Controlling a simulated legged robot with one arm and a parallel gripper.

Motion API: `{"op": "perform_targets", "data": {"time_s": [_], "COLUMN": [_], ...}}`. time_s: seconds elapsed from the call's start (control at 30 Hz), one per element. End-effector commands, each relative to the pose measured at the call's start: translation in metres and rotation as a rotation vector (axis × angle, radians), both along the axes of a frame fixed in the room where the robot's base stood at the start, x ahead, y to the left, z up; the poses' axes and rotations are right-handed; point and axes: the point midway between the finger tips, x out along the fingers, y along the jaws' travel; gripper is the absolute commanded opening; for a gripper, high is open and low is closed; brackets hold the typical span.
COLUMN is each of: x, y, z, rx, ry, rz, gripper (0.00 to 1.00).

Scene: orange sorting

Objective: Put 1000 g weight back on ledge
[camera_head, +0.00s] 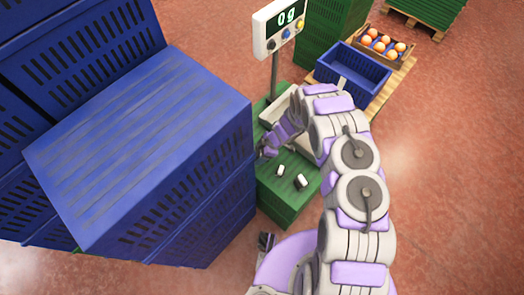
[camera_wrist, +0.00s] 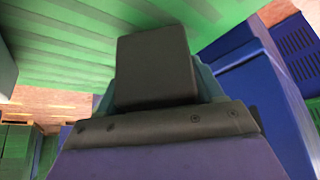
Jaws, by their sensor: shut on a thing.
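My gripper (camera_head: 266,148) is at the left side of the scale, low over the green crate (camera_head: 283,208) and close to the blue crate stack. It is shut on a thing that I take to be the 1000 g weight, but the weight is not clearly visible. In the wrist view a dark blocky part of my gripper (camera_wrist: 155,70) fills the middle. Two small weights, one (camera_head: 280,170) and another (camera_head: 302,181), stand on the green crate's front ledge, just right of and below my gripper. The scale display (camera_head: 282,22) reads 0 g.
Large blue crates (camera_head: 135,150) rise close on the left of my gripper. Behind the scale stand green crates (camera_head: 325,30), an open blue crate (camera_head: 352,75) and a box of oranges (camera_head: 382,48) on a pallet. The floor to the right is clear.

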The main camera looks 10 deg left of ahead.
Motion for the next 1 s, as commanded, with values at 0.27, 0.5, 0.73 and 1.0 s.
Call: {"op": "perform_targets", "data": {"time_s": [0.27,0.5,0.73,1.0], "x": [0.003,0.002,0.001,-0.001], "y": [-0.007,-0.003,-0.002,-0.004], "z": [-0.027,-0.028,-0.033,-0.034], "rx": [0.012,0.004,0.001,0.004], "ry": [-0.003,-0.003,0.000,0.005], "rz": [-0.006,-0.003,-0.003,0.000], "gripper": [0.00,0.00,0.70,0.92]}}
